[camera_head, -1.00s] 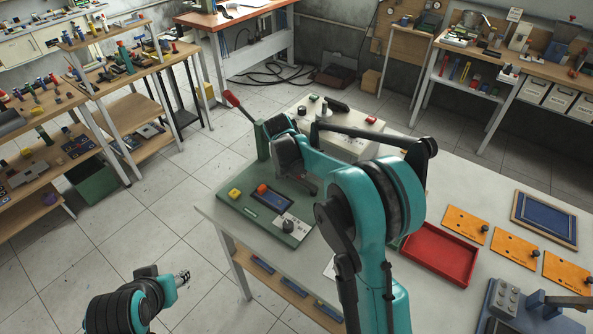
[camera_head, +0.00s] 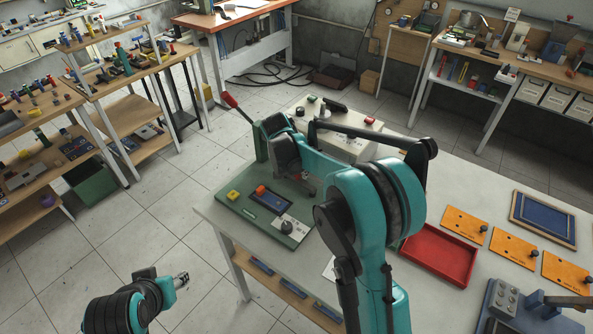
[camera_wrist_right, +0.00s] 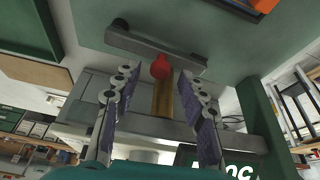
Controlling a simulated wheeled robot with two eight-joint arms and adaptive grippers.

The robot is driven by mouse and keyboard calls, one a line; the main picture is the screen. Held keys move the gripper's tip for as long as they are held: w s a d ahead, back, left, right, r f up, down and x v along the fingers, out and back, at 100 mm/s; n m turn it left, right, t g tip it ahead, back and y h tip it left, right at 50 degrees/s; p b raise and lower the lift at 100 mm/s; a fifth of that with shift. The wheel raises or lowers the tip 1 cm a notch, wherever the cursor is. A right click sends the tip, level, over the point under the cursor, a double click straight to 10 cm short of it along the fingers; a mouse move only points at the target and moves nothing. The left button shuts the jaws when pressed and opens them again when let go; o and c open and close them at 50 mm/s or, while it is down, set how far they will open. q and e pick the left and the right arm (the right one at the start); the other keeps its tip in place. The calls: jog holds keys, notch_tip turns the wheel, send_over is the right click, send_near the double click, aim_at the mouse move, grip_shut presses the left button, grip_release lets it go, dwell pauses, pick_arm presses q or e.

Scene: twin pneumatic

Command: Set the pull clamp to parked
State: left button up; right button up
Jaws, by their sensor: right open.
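A green panel fixture (camera_head: 235,207) stands on the grey table in the head view, with a red-handled lever (camera_head: 229,99) at its back left. My right gripper (camera_head: 309,190) is low over the panel, partly hidden by my own arm. In the right wrist view its fingers (camera_wrist_right: 160,110) are open on both sides of a brass rod with a red ball end (camera_wrist_right: 160,68), with gaps between. A grey bar (camera_wrist_right: 140,44) crosses beyond the red ball. I cannot tell which part is the pull clamp. My left gripper (camera_head: 181,281) hangs over the floor, away from the table.
The panel also carries a yellow button (camera_head: 233,195), an orange knob (camera_head: 261,189) and a dark dial (camera_head: 287,227). A beige box (camera_head: 345,140) stands behind. A red tray (camera_head: 440,255) and orange plates (camera_head: 465,225) lie to the right.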

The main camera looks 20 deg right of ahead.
jog(key=v, duration=1.1)
jog(key=shift+s, duration=0.1)
